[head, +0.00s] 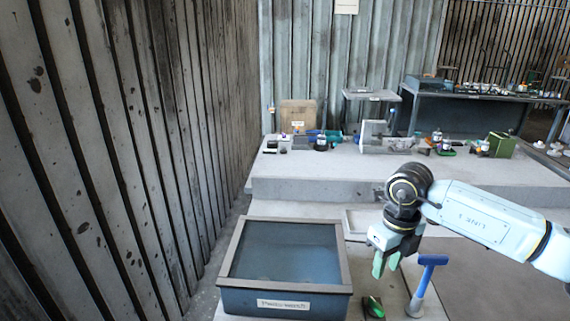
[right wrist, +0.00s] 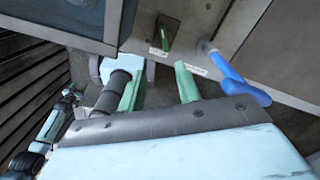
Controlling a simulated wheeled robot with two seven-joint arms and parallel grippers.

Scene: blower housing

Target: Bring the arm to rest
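My right arm (head: 485,220) reaches in from the right in the head view, pale blue with a dark wrist joint. My right gripper (head: 386,263) points down, right of the blue tub and close to a blue-handled tool (head: 428,272). In the right wrist view the two green fingers of my right gripper (right wrist: 160,86) stand apart with nothing between them. The blue-handled tool (right wrist: 235,78) is beyond and right of the fingers there.
A tub (head: 234,287) of blue liquid with a grey rim stands left of the gripper. A small green item (head: 373,306) on a dark base lies near the tool. Behind is a grey step (head: 300,187) with boxes and several small items. A ribbed wall (head: 110,160) closes the left side.

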